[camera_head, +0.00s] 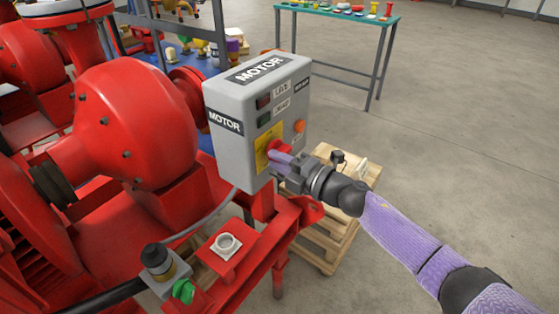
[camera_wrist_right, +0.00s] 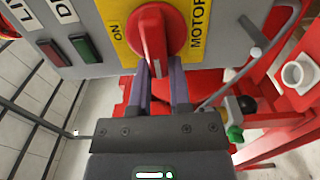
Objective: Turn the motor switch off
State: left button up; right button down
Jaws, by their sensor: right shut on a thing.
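The motor switch is a red rotary knob (camera_head: 281,147) on a yellow plate (camera_head: 262,155), on the front of the grey MOTOR box (camera_head: 229,94). My right gripper (camera_head: 277,160) reaches it from the lower right, its fingers closed about the knob. In the right wrist view, the knob's raised red handle (camera_wrist_right: 153,38) runs down between the fingertips of my right gripper (camera_wrist_right: 160,68). The plate there reads ON to the left of the knob and MOTOR to the right; the lower end of the handle is partly hidden. My left gripper is not in view.
A red (camera_head: 264,102) and a green (camera_head: 264,118) indicator and an orange button (camera_head: 299,126) share the box front. The red pump (camera_head: 135,120) is at left. A green-handled valve (camera_head: 183,290) and white cup (camera_head: 226,244) lie below. A pallet (camera_head: 330,235) stands behind my arm. Open floor lies right.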

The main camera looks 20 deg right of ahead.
jog(key=c, duration=0.6)
grip_release()
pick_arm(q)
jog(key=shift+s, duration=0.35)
pick_arm(e)
jog(key=shift+o, duration=0.2)
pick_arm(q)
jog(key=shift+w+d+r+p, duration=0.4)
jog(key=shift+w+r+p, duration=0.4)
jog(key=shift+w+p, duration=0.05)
pick_arm(e)
jog(key=v, duration=1)
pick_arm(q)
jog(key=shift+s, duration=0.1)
